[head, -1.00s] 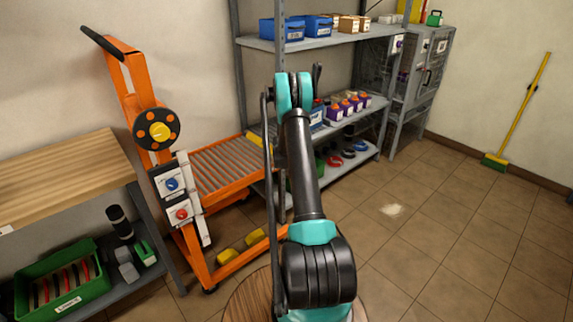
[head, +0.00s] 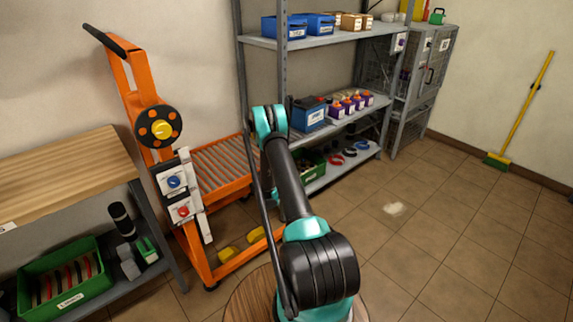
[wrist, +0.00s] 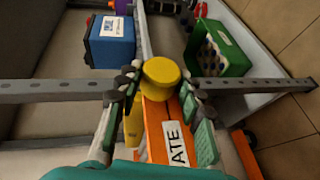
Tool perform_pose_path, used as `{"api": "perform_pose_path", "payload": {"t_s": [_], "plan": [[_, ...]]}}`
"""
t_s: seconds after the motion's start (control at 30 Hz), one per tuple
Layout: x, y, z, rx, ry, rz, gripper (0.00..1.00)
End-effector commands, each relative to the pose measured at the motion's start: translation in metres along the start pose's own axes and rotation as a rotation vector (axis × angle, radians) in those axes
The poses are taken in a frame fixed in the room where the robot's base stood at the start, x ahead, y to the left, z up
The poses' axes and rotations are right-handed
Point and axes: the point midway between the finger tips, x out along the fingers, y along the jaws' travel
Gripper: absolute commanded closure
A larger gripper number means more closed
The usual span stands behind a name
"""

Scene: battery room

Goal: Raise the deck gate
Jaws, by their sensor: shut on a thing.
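The orange lift cart (head: 125,75) stands left of centre in the head view, with a roller deck (head: 222,165). In the wrist view, an orange bar (wrist: 155,130) carries a white label (wrist: 176,143) reading "ATE", its start cut off. A round yellow knob (wrist: 160,72) sits at the bar's far end. My gripper (wrist: 158,88) is shut on the yellow knob, one finger on each side. In the head view my arm hides the gripper and the knob.
A grey shelf rack (head: 283,70) with blue batteries and bins stands close behind the deck. A wooden-topped bench (head: 70,180) is at left, with a green crate (head: 70,300) below.

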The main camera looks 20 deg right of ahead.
Motion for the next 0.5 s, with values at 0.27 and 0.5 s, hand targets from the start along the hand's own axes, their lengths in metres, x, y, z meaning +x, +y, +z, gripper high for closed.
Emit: {"api": "perform_pose_path", "payload": {"t_s": [0.27, 0.5], "plan": [[0.0010, -0.0019, -0.0011, -0.035, -0.001, 0.083, 0.92], [0.0014, -0.0013, -0.0014, -0.042, -0.001, 0.101, 0.92]]}}
